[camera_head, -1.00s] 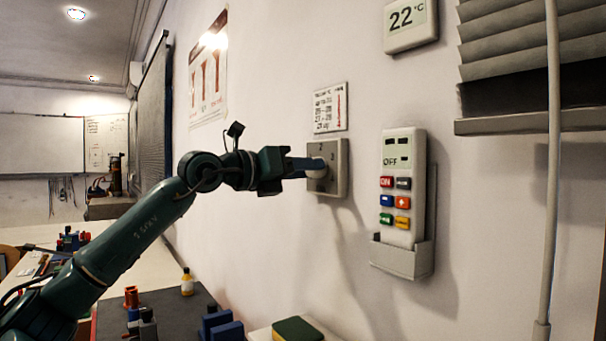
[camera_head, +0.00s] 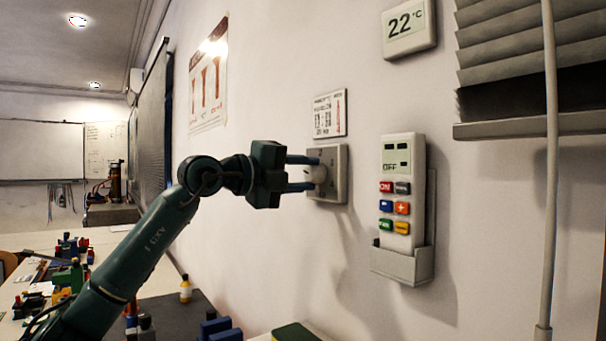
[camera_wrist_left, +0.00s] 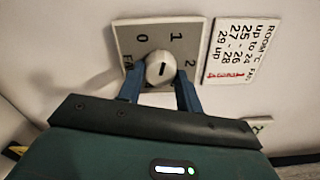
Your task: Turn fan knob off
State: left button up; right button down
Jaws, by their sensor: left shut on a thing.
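The fan knob (camera_head: 317,174) is a round pale knob on a grey square wall plate (camera_head: 341,176). In the left wrist view the knob (camera_wrist_left: 159,69) has a short dark mark on its face, and the plate (camera_wrist_left: 185,25) carries the labels FAN, 0, 1 and 2. I cannot tell for sure which label the mark points at. My left gripper (camera_head: 314,173) is shut on the knob, one finger above and one below it in the head view. In the left wrist view its blue fingers (camera_wrist_left: 158,88) stand on either side of the knob. My right gripper is not in view.
A room-temperature chart (camera_head: 330,114) is just above the plate. A remote (camera_head: 403,190) reading OFF sits in a wall holder (camera_head: 400,264) to the right. A thermostat (camera_head: 409,27) showing 22 °C is above. A workbench with several small items, including a yellow bottle (camera_head: 186,289), is below left.

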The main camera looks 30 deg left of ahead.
pick_arm(q)
jog(key=n, duration=0.4)
jog(key=shift+r+n, duration=0.1)
jog(key=shift+n, duration=0.2)
jog(key=n+p, duration=0.1)
jog(key=n, duration=0.3)
jog(key=shift+n, duration=0.4)
jog(key=o, duration=1)
jog(key=shift+a, duration=0.1)
